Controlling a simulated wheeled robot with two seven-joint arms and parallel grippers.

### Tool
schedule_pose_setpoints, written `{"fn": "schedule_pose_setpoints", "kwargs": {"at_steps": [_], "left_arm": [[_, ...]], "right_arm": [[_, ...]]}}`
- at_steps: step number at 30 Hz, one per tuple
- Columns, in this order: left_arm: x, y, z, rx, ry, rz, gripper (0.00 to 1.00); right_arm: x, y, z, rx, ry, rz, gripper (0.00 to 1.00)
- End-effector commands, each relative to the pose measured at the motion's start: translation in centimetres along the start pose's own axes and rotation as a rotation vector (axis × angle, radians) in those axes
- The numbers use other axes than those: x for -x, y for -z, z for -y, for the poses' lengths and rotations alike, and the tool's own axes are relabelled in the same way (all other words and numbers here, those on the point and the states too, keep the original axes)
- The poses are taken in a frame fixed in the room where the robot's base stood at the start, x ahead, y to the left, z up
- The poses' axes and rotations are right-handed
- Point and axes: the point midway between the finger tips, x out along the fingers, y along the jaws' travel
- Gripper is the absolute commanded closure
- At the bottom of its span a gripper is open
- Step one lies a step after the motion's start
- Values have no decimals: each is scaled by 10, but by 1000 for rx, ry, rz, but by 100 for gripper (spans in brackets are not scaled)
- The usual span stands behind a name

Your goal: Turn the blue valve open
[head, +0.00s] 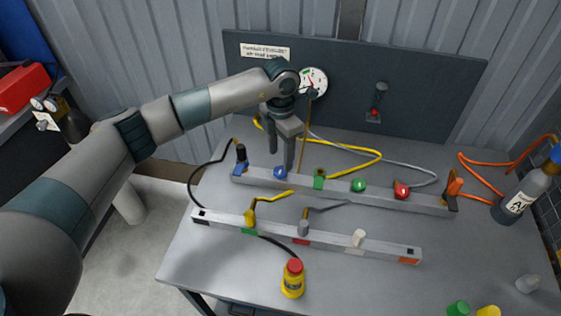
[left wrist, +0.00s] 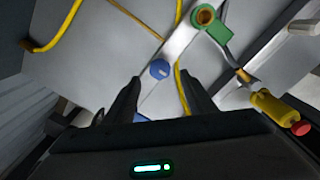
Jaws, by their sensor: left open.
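The blue valve (head: 280,173) is a round knob on the rear grey rail, near its left end. It also shows in the left wrist view (left wrist: 160,69), just ahead of and between the fingertips. My left gripper (head: 282,163) points down over the blue valve, with its jaws open and nothing between them that I can make out. It also shows in the left wrist view (left wrist: 161,80). Whether the fingers touch the knob cannot be told. My right gripper is not in view.
The rear rail (head: 330,192) also carries a black-handled blue fitting (head: 240,160), a green knob (head: 358,185) and a red knob (head: 401,190). A front rail (head: 335,244) holds several levers.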

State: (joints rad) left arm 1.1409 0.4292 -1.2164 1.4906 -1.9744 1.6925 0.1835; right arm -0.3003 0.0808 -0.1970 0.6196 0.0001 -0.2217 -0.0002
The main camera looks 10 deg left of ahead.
Motion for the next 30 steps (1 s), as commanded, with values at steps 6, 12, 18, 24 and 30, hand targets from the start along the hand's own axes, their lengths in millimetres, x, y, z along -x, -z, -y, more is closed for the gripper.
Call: {"fn": "schedule_pose_setpoints", "kwargs": {"at_steps": [6, 12, 18, 24, 30], "left_arm": [[-33, 0, 0, 2, 3, -2, 50], [-51, 0, 0, 2, 1, -1, 50], [-55, 0, 0, 1, 0, 0, 50], [-55, 0, 0, 1, 0, 0, 54], [-55, 0, 0, 1, 0, 0, 91]], "right_arm": [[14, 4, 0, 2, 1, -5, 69], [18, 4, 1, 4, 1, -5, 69], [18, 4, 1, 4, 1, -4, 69], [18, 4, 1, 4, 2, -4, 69], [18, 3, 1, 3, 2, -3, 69]]}}
